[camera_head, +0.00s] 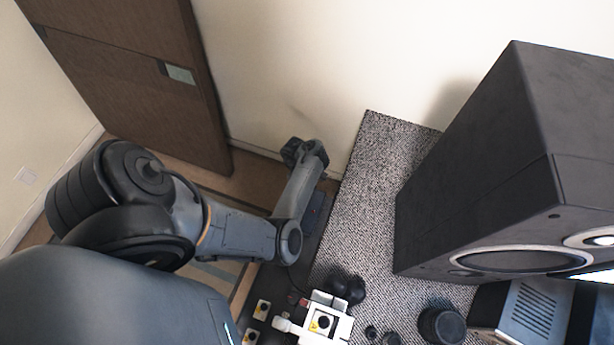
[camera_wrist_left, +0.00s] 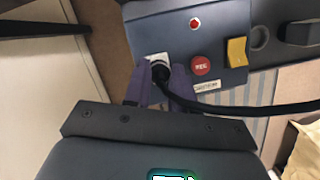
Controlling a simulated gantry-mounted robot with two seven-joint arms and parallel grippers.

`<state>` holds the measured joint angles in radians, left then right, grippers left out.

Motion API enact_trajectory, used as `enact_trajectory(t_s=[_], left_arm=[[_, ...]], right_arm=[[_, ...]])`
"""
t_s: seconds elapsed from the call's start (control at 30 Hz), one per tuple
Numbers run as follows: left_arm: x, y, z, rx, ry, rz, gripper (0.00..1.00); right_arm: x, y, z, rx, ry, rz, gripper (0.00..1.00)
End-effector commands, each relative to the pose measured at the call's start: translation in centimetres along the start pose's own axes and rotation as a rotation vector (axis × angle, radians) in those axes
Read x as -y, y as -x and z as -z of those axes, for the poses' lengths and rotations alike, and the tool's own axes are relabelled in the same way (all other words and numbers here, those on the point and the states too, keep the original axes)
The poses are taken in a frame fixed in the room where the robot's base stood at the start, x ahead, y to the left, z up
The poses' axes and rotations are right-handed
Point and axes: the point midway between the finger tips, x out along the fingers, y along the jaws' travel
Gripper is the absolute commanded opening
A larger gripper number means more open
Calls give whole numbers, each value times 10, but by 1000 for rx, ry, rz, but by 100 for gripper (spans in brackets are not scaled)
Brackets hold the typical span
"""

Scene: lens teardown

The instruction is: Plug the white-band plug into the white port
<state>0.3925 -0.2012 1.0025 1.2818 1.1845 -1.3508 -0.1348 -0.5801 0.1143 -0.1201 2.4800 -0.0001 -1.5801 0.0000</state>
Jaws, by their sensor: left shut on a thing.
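In the left wrist view my left gripper (camera_wrist_left: 156,84) has its purple fingers shut on a black plug (camera_wrist_left: 160,73). A black cable runs from the plug to the right. The plug's tip is at a white port (camera_wrist_left: 154,57) on a dark blue panel (camera_wrist_left: 215,25). The plug covers part of the port, and I cannot tell how deep it sits. A pale ring shows around the plug's tip, but I cannot tell if it is the plug's band. In the head view my left arm comes in from the left; its fingertips are hidden. My right gripper is not in view.
The panel carries a red REC button (camera_wrist_left: 201,66), a yellow switch (camera_wrist_left: 237,51) and a small red light (camera_wrist_left: 195,23). In the head view a big black speaker (camera_head: 480,170) stands right on a speckled grey surface (camera_head: 365,190). White equipment (camera_head: 325,322) sits at the bottom.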

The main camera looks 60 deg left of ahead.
Motion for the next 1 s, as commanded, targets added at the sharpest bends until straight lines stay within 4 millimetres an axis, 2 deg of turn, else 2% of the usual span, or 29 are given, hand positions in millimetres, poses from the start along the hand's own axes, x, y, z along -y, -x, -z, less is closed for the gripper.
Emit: enact_trajectory(t_s=[0.97, 1.0], left_arm=[[0, -11, 3, 0, 0, 0, 0], [0, -11, 3, -1, 0, 0, 27]], right_arm=[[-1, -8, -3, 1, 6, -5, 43], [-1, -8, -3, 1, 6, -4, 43]])
